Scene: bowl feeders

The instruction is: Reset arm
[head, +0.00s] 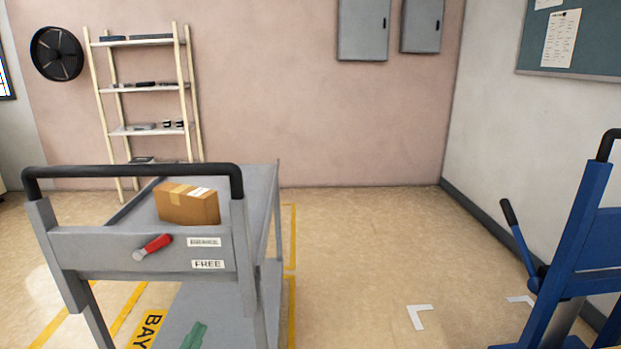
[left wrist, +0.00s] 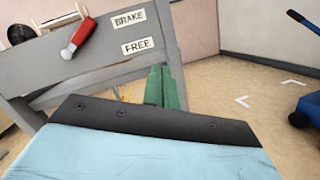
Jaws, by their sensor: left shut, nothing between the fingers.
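My left gripper (head: 194,336) shows as green fingers at the bottom edge of the head view, below the cart's front panel. In the left wrist view its green fingers (left wrist: 162,86) are together with nothing between them, below the FREE label. The grey cart (head: 120,250) has a black push bar and a red-handled lever (head: 156,244) on its front panel. The lever lies tilted, its red end toward the upper right, beside the BRAKE label (head: 204,242) and FREE label (head: 208,264). The gripper is apart from the lever. My right gripper is not in view.
A cardboard box (head: 188,205) sits on the cart's top. A blue machine (head: 575,260) with a black-gripped handle stands at the right. A shelf rack (head: 145,88) stands at the back wall. The floor between cart and blue machine is clear, with white corner marks (head: 417,316).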

